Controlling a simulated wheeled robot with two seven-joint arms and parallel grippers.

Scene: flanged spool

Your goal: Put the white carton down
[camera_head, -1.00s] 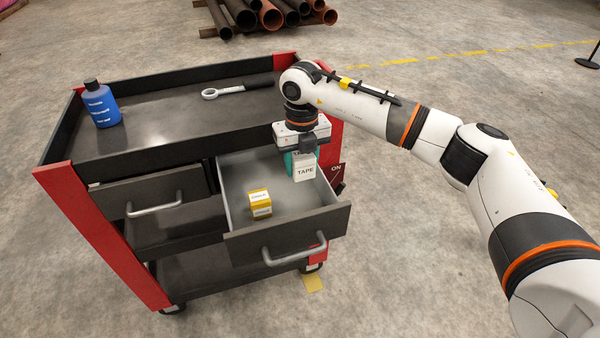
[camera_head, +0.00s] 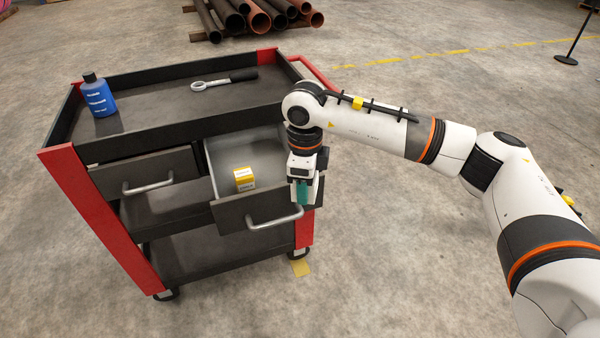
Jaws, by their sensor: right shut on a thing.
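My right gripper (camera_head: 303,191) points down at the right front corner of the open drawer (camera_head: 258,211) of the tool cart. It is shut, with teal fingers. A white piece of the carton (camera_head: 318,189) shows beside the fingers; the rest is hidden behind the gripper. I cannot tell whether the carton touches the drawer. My left gripper is out of view.
A yellow-and-white box (camera_head: 244,178) sits in the open drawer. A blue bottle (camera_head: 98,97) and a wrench (camera_head: 222,79) are on the cart top (camera_head: 160,105). Pipes (camera_head: 245,14) lie behind. The floor right of the cart is clear.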

